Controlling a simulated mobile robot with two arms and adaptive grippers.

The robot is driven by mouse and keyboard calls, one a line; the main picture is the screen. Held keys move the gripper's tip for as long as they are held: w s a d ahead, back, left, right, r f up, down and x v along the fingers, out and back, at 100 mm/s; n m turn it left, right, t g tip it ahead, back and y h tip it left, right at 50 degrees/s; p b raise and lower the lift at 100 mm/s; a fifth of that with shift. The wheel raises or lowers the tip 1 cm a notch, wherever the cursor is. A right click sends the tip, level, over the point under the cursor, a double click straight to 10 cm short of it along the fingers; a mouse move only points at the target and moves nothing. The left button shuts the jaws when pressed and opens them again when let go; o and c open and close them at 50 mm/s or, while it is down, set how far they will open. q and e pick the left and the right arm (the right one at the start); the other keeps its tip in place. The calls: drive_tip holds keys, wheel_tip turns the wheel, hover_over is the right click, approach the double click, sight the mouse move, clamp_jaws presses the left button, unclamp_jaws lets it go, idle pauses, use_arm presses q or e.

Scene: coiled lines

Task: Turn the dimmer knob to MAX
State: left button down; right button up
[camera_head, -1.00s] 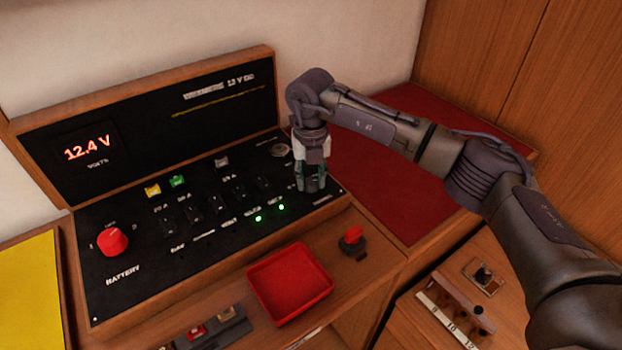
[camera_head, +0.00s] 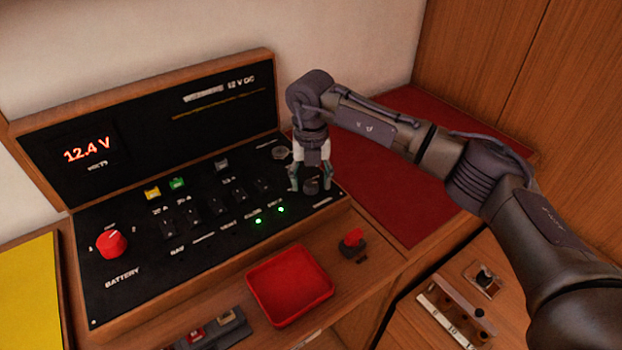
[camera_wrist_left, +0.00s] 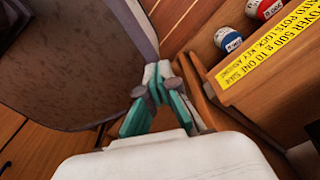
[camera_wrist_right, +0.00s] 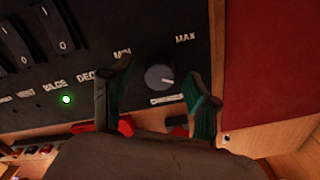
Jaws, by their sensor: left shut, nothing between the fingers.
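The dimmer knob (camera_wrist_right: 159,77) is a round dark grey knob on the black panel, with a light mark on its right side. The MIN label (camera_wrist_right: 122,53) is to its upper left and the MAX label (camera_wrist_right: 185,38) to its upper right. In the head view the knob (camera_head: 311,187) sits at the panel's right end. My right gripper (camera_wrist_right: 163,82) is open, with its fingers apart on either side of the knob and gaps showing. It also shows in the head view (camera_head: 309,184). My left gripper (camera_wrist_left: 156,92) is shut and empty, seen only in the left wrist view.
The panel (camera_head: 150,262) also has a red battery knob (camera_head: 112,243), switches and two lit green lights. A red tray (camera_head: 290,285) and a small red-topped switch (camera_head: 352,242) lie in front. A red mat (camera_head: 385,185) is to the right.

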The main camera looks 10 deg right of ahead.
sight(312, 183)
wheel_tip(312, 183, up, 12)
idle(0.6)
drive_tip(key=shift+f, duration=0.1)
